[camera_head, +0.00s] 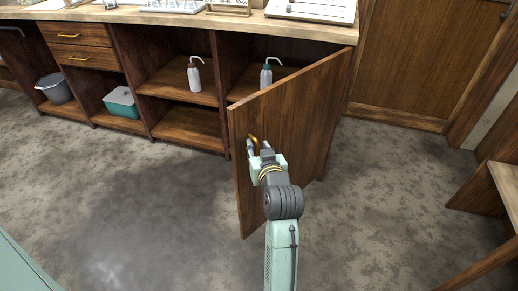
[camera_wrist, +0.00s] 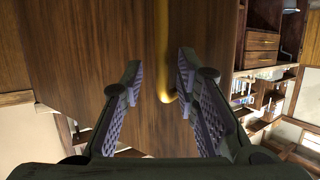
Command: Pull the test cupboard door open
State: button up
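The wooden cupboard door (camera_head: 292,125) stands swung well out from the bench front in the head view, with part of the cupboard interior (camera_head: 243,82) showing behind it. A brass bar handle (camera_head: 254,145) is on the door's left face, near its free edge. In the wrist view the handle (camera_wrist: 162,45) runs down the door face (camera_wrist: 75,45) and bends at its lower end. My gripper (camera_head: 252,148) is at the handle. In the wrist view my gripper (camera_wrist: 158,75) has its fingers apart, with the handle between the fingertips, nearer the right one. No grip on it shows.
White-tipped bottles (camera_head: 194,75) (camera_head: 266,75) stand on the shelves. A grey bucket (camera_head: 55,88) and a teal box (camera_head: 121,103) sit lower left. Clear floor (camera_head: 150,195) lies left of the door. A wooden table (camera_head: 505,190) stands at the right.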

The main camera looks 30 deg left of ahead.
jog(key=shift+s+r, duration=0.1)
jog(key=shift+r, duration=0.5)
jog(key=shift+s+d+r, duration=0.15)
jog(key=shift+r, duration=0.15)
jog(key=shift+s+d, duration=0.1)
jog(key=shift+d, duration=0.1)
jog(key=s+d+f, duration=0.1)
jog(key=d, duration=1.1)
jog(key=shift+d+f, duration=0.15)
jog(key=shift+f, duration=0.05)
jog(key=shift+o, duration=0.5)
